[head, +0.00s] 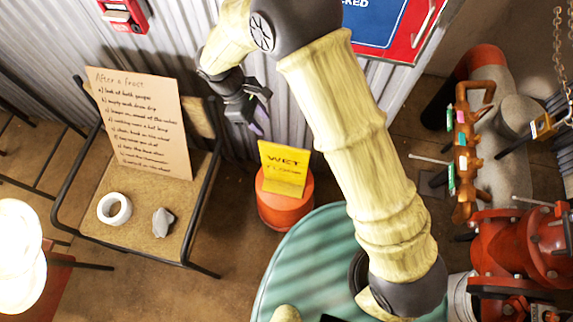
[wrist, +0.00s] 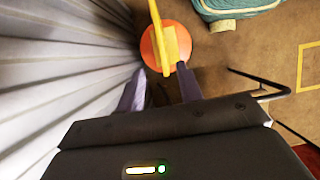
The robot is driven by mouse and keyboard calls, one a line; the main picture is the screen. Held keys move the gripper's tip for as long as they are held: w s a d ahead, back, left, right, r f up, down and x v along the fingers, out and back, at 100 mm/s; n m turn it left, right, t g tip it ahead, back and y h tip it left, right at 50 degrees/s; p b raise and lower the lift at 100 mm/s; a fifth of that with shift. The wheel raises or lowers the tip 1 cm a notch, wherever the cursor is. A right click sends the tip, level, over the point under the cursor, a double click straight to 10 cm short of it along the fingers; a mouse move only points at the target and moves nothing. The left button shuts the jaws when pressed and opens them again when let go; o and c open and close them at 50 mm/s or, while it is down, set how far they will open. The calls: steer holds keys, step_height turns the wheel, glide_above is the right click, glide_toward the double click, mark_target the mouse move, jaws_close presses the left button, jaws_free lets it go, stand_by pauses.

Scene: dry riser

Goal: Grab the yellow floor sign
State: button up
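The yellow floor sign (head: 283,182) stands upright on a round orange base or stool (head: 285,212), its face with dark writing turned to the head camera. In the wrist view the sign (wrist: 157,30) shows nearly edge-on as a thin yellow strip above the orange top (wrist: 181,44). My gripper (head: 258,115) is left of and above the sign in the head view, apart from it. In the wrist view its two purple fingers (wrist: 158,88) are spread with nothing held between them. The sign's near end appears just beyond the fingertips.
A chair (head: 200,222) at left holds a cardboard note (head: 140,122), a white tape roll (head: 114,209) and a grey lump (head: 162,221). A corrugated wall (head: 60,45) runs close behind. Red pipework (head: 515,245) stands at right. A green round surface (head: 305,262) is in front.

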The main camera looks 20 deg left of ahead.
mark_target(279, 146)
steer(key=shift+s, duration=0.1)
steer(key=b+x, duration=0.1)
steer(key=x, duration=1.1)
steer(key=shift+f, duration=0.1)
steer(key=shift+d+b+x, duration=0.1)
steer(key=shift+b+x, duration=0.15)
steer(key=shift+x, duration=1.05)
steer(key=shift+d+b+x, duration=0.15)
steer(key=shift+b+x, duration=0.1)
steer(key=shift+x, duration=1.05)
jaws_close()
